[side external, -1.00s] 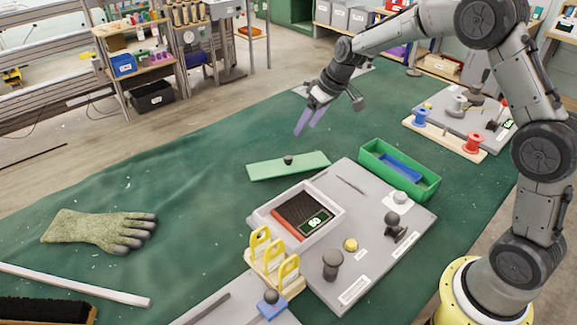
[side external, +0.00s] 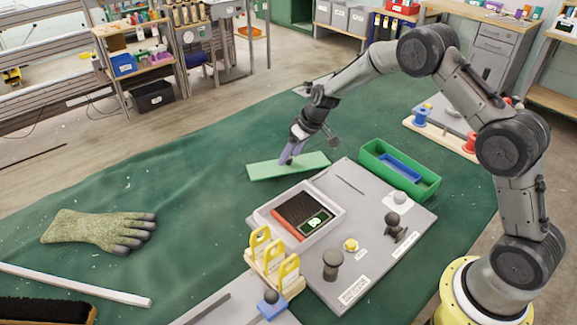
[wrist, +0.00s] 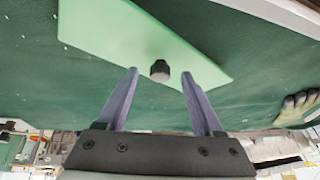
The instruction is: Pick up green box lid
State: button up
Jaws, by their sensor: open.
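The green box lid (side external: 262,168) lies flat on the green cloth, left of the grey board. Its dark knob (wrist: 160,71) shows in the wrist view near the middle of the lid (wrist: 115,40). My gripper (side external: 287,161) is at the lid, with its fingers around or beside the knob in the side view. In the wrist view my gripper (wrist: 160,75) is open, with one finger on each side of the knob and a gap to both. The knob is hidden by the fingers in the side view.
The grey board (side external: 365,260) with knobs and a display tray is in front. Yellow holders (side external: 262,245) stand at its left edge. A glove (side external: 95,230) lies at left on clear cloth.

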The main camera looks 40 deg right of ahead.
jog(key=shift+w+a+f, duration=0.1)
jog(key=shift+w+f, duration=0.05)
jog(key=shift+f, duration=0.25)
grip_shut()
jog(key=shift+r, duration=0.1)
